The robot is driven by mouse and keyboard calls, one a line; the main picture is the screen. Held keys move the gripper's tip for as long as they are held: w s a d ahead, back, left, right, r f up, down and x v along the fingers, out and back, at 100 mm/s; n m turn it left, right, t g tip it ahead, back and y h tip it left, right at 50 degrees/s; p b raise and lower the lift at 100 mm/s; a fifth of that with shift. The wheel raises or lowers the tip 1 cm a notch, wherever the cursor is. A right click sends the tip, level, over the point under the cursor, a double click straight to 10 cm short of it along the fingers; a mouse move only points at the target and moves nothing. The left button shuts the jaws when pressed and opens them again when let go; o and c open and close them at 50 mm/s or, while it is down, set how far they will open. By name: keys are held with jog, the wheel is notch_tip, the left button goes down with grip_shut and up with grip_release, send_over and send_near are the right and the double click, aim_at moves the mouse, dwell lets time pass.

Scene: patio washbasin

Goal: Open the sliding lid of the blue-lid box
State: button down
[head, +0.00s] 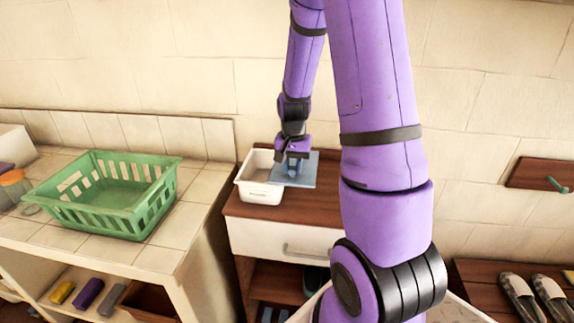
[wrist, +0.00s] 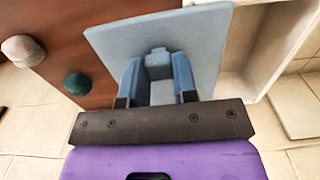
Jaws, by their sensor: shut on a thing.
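The white box (head: 258,191) stands on the brown top of a small cabinet in the head view. Its blue lid (head: 305,168) lies to the right, covering part of the box and sticking out past its right side, so the left part of the box is open. In the wrist view the lid (wrist: 205,50) spans the top middle, and the white box (wrist: 262,40) shows to the right with its inside visible. My gripper (wrist: 158,85) is shut on the lid's raised handle (wrist: 158,62), with one blue finger on each side; it also shows in the head view (head: 293,165).
A green slatted basket (head: 110,222) stands on the tiled counter to the left. The cabinet (head: 285,240) has a white drawer with a handle below the box. In the wrist view, a dark green knob (wrist: 76,84) and a pale round thing (wrist: 22,50) lie left of the lid.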

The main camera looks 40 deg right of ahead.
jog(key=c, duration=0.9)
grip_release()
notch_tip(320, 180, up, 11)
jog(key=shift+f, duration=0.1)
jog(key=s+a+r+n+t, duration=0.3)
jog(key=s+a+r+n, duration=0.3)
jog(key=a+r, duration=0.5)
jog(key=s+a+r+n, duration=0.1)
jog(key=s+a, duration=0.2)
jog(key=s, duration=0.1)
jog(key=s+a+r+n+t, duration=0.1)
jog(key=s+a+r+n, duration=0.1)
jog(key=s, duration=0.2)
jog(key=s+a+r+n+t, duration=0.1)
jog(key=s+a, duration=0.2)
jog(key=s, duration=0.1)
jog(key=shift+s+a+r, duration=0.15)
jog(key=shift+s+a, duration=0.2)
